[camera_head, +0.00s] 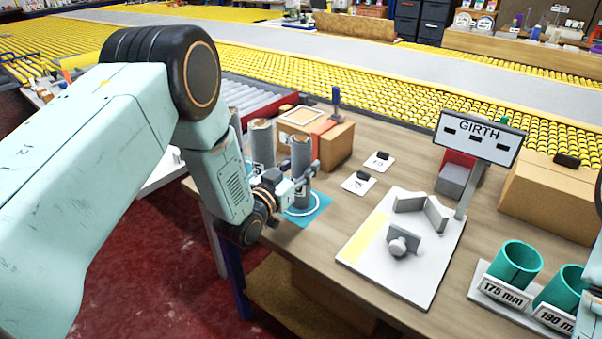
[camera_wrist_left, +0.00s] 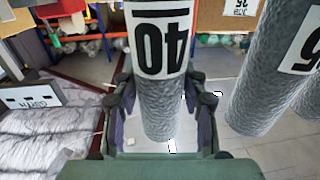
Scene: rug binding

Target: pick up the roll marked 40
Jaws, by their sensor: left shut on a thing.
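The roll marked 40 (camera_wrist_left: 158,98) is a grey textured cylinder with a white label, and its number reads upside down in the left wrist view. My left gripper (camera_wrist_left: 163,112) is shut on it, with a finger on each side. In the head view this roll (camera_head: 300,152) is upright above a blue mat (camera_head: 318,207) with a white ring, and my left gripper (camera_head: 303,178) reaches it from the left. I cannot tell whether its base touches the mat. My right gripper is not in view.
Another grey roll (camera_head: 262,145) stands close behind; more rolls (camera_wrist_left: 265,85) show at right in the wrist view. A cardboard box (camera_head: 335,143), two white cards, a GIRTH gauge (camera_head: 478,137) on a white board and green cups (camera_head: 515,265) share the table.

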